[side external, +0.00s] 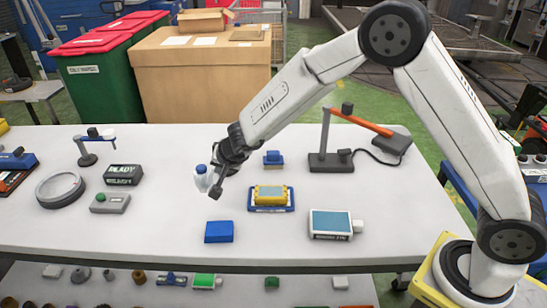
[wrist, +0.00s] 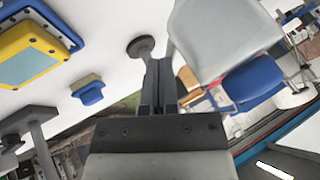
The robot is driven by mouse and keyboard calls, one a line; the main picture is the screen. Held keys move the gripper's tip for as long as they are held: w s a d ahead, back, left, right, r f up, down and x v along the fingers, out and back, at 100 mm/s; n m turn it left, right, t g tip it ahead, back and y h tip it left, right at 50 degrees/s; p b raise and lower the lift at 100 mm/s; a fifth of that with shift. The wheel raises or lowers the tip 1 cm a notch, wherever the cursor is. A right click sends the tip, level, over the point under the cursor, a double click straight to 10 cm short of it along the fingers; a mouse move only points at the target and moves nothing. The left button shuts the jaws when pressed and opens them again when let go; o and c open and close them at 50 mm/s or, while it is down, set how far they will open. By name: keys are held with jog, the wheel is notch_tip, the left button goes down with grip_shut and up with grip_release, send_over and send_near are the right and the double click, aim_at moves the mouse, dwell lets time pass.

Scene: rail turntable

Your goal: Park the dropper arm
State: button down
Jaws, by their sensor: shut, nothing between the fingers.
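An orange arm (side external: 360,122) reaches out from a dark post stand (side external: 323,160), with a small dark fitting on it. A smaller dark stand (side external: 88,158) at the left carries a short arm with a white end. No label shows which one is the dropper arm. My gripper (side external: 216,186) is shut and empty over the table's middle, well left of the orange arm. A white bottle with a blue cap (side external: 201,180) is close beside it; contact cannot be told. In the wrist view my fingers (wrist: 158,85) are together, with a dark round disc (wrist: 140,46) just past their tips.
A yellow block on a blue base (side external: 270,197), a blue block (side external: 219,232) and a pale-screened box (side external: 335,224) lie on the table. A grey ring (side external: 60,190), a dark sign block (side external: 123,174) and a small grey box (side external: 110,203) are at the left.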

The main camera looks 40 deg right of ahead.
jog(key=w+a+m+h, duration=0.1)
jog(key=w+a+m, duration=0.1)
jog(key=shift+w+a+m+h, duration=0.3)
jog(key=shift+w+h, duration=0.05)
jog(key=shift+h, duration=0.05)
jog(key=shift+w+a+m+g+h, duration=0.15)
jog(key=shift+w+a+m+h, duration=0.2)
jog(key=shift+w+m, duration=0.35)
jog(key=shift+w+a+m+g+h, duration=0.25)
jog(key=shift+w+a+m, duration=0.15)
jog(key=shift+w, duration=0.55)
jog(key=shift+w+a+m+g+h, duration=0.1)
jog(key=shift+w+a+m+h, duration=0.3)
jog(key=shift+w, duration=0.55)
jog(key=shift+s, duration=0.2)
jog(key=s+f+v, duration=0.1)
jog(key=s+v, duration=0.1)
jog(key=v, duration=1)
jog(key=shift+s+d+f, duration=0.2)
jog(key=shift+s, duration=0.05)
jog(key=shift+d, duration=0.1)
